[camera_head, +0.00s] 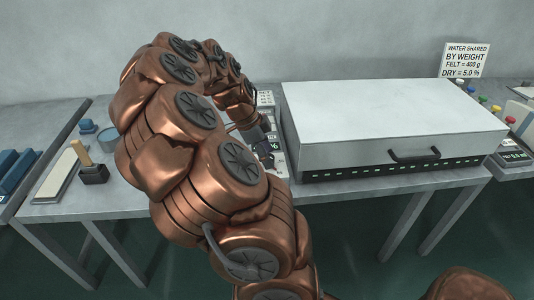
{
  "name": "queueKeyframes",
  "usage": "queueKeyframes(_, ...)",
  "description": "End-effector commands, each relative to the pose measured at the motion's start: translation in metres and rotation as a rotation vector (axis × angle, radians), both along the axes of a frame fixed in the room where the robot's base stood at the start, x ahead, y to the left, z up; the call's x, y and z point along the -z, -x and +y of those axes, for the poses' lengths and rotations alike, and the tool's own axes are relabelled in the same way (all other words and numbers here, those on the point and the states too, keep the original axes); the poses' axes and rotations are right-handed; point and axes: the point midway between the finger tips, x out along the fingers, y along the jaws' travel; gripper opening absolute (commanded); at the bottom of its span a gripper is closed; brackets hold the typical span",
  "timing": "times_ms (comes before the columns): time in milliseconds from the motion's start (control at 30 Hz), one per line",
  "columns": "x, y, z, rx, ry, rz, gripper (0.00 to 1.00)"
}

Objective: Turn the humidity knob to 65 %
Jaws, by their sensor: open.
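A narrow control panel (266,98) stands on the table, just left of the large white box. A small dark display (274,146) on it ends in a "%" sign; the digits before it are covered. The humidity knob cannot be made out; my arm and gripper hide much of the panel. My copper arm arches over from the front, and my gripper (264,133) points down at the panel beside the display. The gripper is small and dark here and is open. Whether it touches or surrounds a knob cannot be seen.
The white box (385,115) with a dark front handle (414,155) fills the table's right. At left are a wooden-handled tool on a black block (94,174), a pale tray (57,178) and blue blocks (18,170). A sign (467,60) stands behind, with coloured knobs (483,98) below.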

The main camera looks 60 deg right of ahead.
Motion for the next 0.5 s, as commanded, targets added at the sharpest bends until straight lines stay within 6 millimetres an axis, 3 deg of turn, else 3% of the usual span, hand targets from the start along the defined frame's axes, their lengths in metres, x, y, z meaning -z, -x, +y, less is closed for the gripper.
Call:
queueKeyframes(167, -0.008, -0.003, 0.001, 0.0, 0.001, -0.001, 0.59)
queueKeyframes(500, -0.06, -0.022, 0.012, -0.004, 0.005, -0.004, 0.59)
